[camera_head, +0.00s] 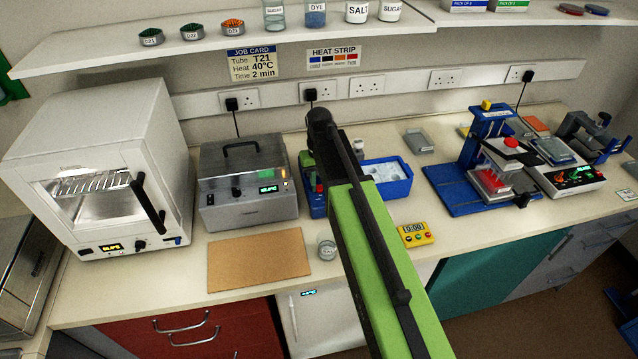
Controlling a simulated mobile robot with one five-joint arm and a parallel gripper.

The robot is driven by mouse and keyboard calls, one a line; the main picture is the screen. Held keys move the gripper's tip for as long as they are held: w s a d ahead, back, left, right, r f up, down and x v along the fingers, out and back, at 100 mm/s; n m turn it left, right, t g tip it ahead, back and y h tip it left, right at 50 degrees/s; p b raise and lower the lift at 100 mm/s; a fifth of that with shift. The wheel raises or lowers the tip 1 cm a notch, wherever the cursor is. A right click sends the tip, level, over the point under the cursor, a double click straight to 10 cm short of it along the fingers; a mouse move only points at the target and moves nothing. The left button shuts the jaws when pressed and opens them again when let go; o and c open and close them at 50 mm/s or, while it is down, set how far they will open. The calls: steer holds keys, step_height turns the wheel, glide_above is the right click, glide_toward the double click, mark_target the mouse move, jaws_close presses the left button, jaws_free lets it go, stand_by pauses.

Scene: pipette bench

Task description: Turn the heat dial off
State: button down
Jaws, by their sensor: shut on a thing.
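My green and black arm reaches up from the bottom centre, and its black end is above the bench middle. My gripper's fingertips are hidden behind the arm, so what they touch does not show. No dial is clearly labelled as the heat dial. A blue unit with a red part (315,208) stands partly hidden behind my arm. The grey metal box (228,211) has a dark dial (237,193), a lit green display and a small orange light. The white oven (45,125) has a dark dial (140,245) and a lit display too small to read surely.
A cork mat (258,262), a small glass jar (327,247) and a yellow timer (416,235) lie near the front edge. A blue tray (402,184) is right of my arm. A blue stand (448,190) is farther right. A shelf (110,42) runs above.

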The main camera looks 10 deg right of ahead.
steer(key=n, duration=0.4)
steer(key=shift+n, duration=0.3)
steer(key=n, duration=0.4)
steer(key=shift+n, duration=0.3)
steer(key=n, duration=0.4)
steer(key=shift+a, duration=0.1)
steer(key=shift+n, duration=2)
steer(key=c, duration=1.2)
jaws_free()
steer(key=shift+r, duration=0.1)
